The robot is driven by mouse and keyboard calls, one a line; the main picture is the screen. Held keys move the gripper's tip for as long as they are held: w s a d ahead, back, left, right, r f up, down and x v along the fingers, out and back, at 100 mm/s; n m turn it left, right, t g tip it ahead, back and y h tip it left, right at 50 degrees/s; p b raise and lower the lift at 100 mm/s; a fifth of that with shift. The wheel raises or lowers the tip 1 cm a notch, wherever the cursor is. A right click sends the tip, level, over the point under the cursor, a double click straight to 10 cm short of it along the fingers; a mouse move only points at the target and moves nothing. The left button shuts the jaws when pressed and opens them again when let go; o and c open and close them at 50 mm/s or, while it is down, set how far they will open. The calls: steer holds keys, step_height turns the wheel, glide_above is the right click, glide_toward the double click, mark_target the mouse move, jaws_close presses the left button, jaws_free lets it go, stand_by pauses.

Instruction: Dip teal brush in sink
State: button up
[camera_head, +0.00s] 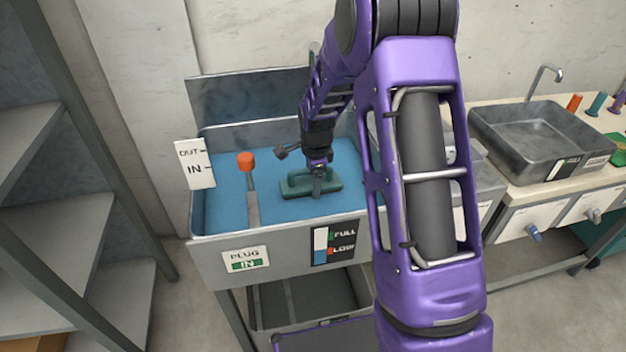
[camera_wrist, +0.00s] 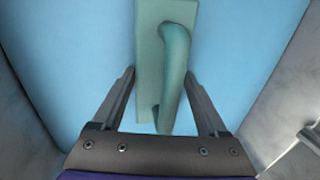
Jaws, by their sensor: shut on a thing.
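The teal brush (camera_head: 300,184) is a flat block with an arched handle, and it is in the left sink at the blue water. The sink (camera_head: 215,232) is a metal basin filled with blue water. My gripper (camera_head: 318,184) reaches down into the sink and is shut on the brush's handle. In the wrist view, the brush (camera_wrist: 172,60) extends up from between the two fingers of my gripper (camera_wrist: 165,105). I cannot tell how deep the brush's underside sits in the water.
An orange-topped plug lever (camera_head: 247,163) stands in the sink left of the brush. An OUT/IN sign (camera_head: 194,165) is at the left rim. A second, empty basin (camera_head: 545,140) with a tap is at right. A grey shelf (camera_head: 30,150) stands at far left.

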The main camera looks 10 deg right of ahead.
stand_by(0.4)
step_height(320, 180, up, 19)
steer(key=p, duration=1.1)
stand_by(0.7)
